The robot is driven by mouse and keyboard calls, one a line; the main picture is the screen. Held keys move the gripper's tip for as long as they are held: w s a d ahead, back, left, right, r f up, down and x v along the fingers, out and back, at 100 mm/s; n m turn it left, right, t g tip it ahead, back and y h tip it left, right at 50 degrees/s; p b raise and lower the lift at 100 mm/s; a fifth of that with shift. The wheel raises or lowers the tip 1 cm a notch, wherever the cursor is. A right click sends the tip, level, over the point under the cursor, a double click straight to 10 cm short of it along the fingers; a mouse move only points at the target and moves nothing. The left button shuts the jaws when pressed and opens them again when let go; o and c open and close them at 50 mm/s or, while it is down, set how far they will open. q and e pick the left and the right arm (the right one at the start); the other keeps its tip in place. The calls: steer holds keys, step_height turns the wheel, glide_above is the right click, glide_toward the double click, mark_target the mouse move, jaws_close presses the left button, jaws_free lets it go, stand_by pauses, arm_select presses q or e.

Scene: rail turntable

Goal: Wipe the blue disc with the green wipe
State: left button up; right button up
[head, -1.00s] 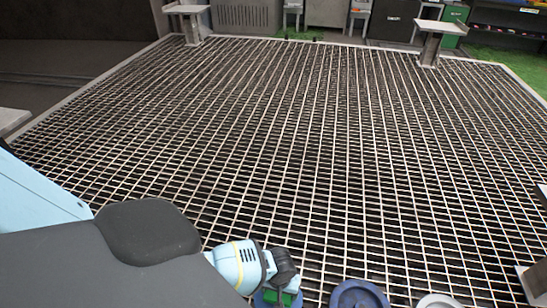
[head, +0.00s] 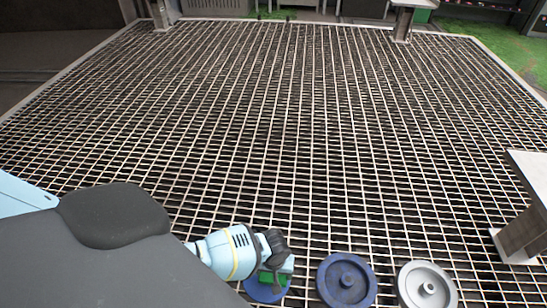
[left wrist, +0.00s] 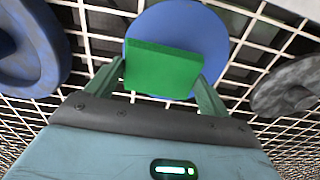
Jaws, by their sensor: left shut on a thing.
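The blue disc (head: 258,293) is flat and plain, near the bottom edge of the head view. It also shows in the left wrist view (left wrist: 200,25), partly hidden behind the wipe. The green wipe (left wrist: 162,68) is a block held between the two fingers of my left gripper (left wrist: 163,85). In the head view the wipe (head: 284,279) sits over the blue disc, under my left gripper (head: 276,268), which is shut on it. I cannot tell whether the wipe touches the disc. My right gripper is not in view.
A darker blue wheel (head: 333,293) with a raised hub and a pale grey wheel (head: 410,290) stand to the right of the disc. A dark grey round part (left wrist: 272,92) shows in the left wrist view. A grey stand (head: 530,170) is at the right. The grating (head: 290,130) beyond is clear.

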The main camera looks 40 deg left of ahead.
arm_select(q)
step_height(320, 180, up, 3)
steer(key=p, duration=0.2)
steer(key=shift+d+f+p, duration=0.15)
steer(key=shift+f+p, duration=0.05)
steer(key=shift+p, duration=0.1)
step_height(320, 180, up, 3)
steer(key=p, duration=0.2)
steer(key=shift+p, duration=0.3)
step_height(320, 180, up, 2)
steer(key=shift+r+p, duration=0.25)
steer(key=shift+p, duration=0.85)
steer(key=shift+f, duration=0.1)
